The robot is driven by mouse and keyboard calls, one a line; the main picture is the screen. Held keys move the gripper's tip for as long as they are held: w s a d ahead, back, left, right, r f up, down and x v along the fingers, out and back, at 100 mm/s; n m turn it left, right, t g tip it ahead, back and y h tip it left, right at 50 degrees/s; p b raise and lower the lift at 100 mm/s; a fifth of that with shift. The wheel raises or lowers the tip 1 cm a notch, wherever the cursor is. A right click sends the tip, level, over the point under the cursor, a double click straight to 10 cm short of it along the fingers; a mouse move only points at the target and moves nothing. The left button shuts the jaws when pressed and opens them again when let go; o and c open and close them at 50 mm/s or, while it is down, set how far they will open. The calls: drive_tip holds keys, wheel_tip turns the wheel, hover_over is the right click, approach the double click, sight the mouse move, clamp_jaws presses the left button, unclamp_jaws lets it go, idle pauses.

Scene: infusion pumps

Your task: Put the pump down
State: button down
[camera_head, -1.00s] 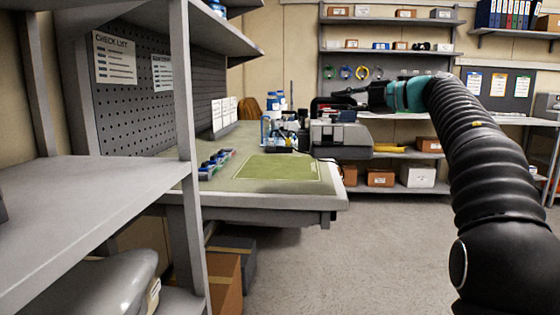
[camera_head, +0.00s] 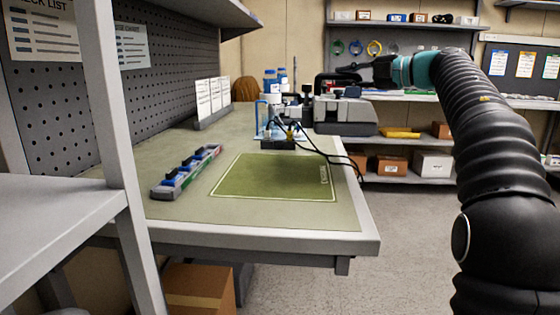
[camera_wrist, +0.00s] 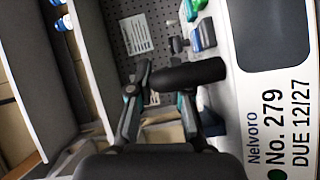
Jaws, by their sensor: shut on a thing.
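The grey pump (camera_head: 345,116) hangs by its dark carry handle at the far right side of the workbench in the head view. My gripper (camera_head: 348,73) is shut on the handle, above the pump's body. In the wrist view my gripper's two fingers (camera_wrist: 165,98) straddle the black handle (camera_wrist: 190,74), and the pump's white label (camera_wrist: 280,125) reads "Nelvoro No. 279 DUE 12/27". A green rectangle with a pale outline (camera_head: 275,180) lies bare on the workbench (camera_head: 345,217). Whether the pump's underside touches anything is hard to tell.
A tray of small coloured items (camera_head: 186,171) lies left of the green rectangle. A small device with black cables (camera_head: 285,137) and blue-capped bottles (camera_head: 271,80) stand behind it; a cable crosses toward the bench's right edge. A grey shelf (camera_head: 60,215) is close on the left.

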sight(303, 122)
drive_tip(key=shift+a, duration=0.3)
drive_tip(key=shift+s+a+f+b, duration=0.2)
drive_tip(key=shift+a+f+b, duration=0.1)
drive_tip(key=shift+a+f, duration=1.5)
drive_tip(key=shift+s+a+f+b, duration=0.15)
drive_tip(key=shift+a+f+b, duration=0.2)
drive_tip(key=shift+a+f, duration=1.45)
drive_tip(key=shift+s+a+f+b, duration=0.2)
drive_tip(key=shift+a+f+b, duration=0.1)
drive_tip(key=shift+a+f, duration=1.5)
drive_tip(key=shift+a, duration=0.1)
drive_tip(key=c, duration=1.1)
unclamp_jaws()
drive_tip(key=shift+f, duration=0.1)
